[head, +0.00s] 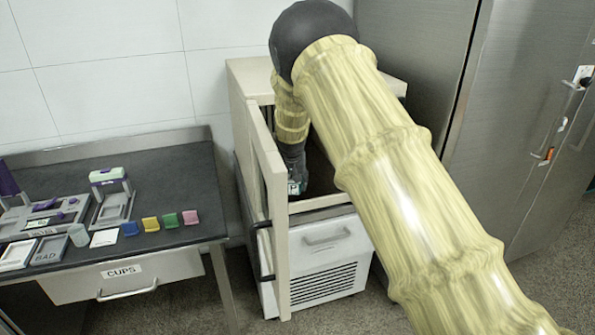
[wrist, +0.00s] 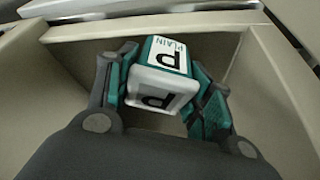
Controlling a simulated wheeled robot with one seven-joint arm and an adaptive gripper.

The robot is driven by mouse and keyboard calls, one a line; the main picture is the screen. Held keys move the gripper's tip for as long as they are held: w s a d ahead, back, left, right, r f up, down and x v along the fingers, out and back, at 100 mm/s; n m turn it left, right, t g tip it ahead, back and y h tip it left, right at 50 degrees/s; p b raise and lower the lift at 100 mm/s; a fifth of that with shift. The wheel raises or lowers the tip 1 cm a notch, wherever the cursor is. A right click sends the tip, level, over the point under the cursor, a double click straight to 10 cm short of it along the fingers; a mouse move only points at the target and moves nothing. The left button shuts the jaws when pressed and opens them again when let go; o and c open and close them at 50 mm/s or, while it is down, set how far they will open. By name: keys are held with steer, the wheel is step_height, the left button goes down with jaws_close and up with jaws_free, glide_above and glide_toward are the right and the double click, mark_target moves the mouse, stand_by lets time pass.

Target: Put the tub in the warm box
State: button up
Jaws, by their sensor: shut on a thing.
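The tub (wrist: 160,87) is a small white block-like container with a teal edge, marked "P" and "PLAIN". My gripper (wrist: 163,100) is shut on it, with one teal-padded finger on each side. In the head view my gripper (head: 297,186) reaches down inside the open front of a beige box cabinet (head: 246,75), which I take for the warm box. The cabinet's door (head: 270,190) stands open toward the front. The wrist view shows beige inner walls around the tub. I cannot tell whether the tub touches the floor of the box. My arm hides much of the opening.
A dark bench (head: 180,165) on the left holds trays, a cup (head: 78,235) and several coloured blocks. Below it is a drawer labelled "CUPS" (head: 125,273). A steel cabinet (head: 520,110) stands at the right. A white drawer unit (head: 325,255) is under the box.

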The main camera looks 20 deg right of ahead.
steer(key=w+d+p, duration=0.1)
steer(key=w+d, duration=0.1)
steer(key=w, duration=0.2)
steer(key=w+d+f, duration=0.1)
steer(key=w+d, duration=0.1)
steer(key=w, duration=0.2)
steer(key=w+d+p, duration=0.1)
steer(key=w+d, duration=0.1)
steer(key=w, duration=0.2)
steer(key=shift+w+f+p, duration=0.15)
steer(key=shift+w+p, duration=0.1)
steer(key=shift+p, duration=0.05)
steer(key=shift+w+d+f, duration=0.1)
steer(key=shift+w+d, duration=0.05)
steer(key=shift+w, duration=0.05)
steer(key=shift+f+p, duration=0.7)
steer(key=shift+f, duration=1.05)
steer(key=shift+f, duration=0.1)
steer(key=o, duration=1.1)
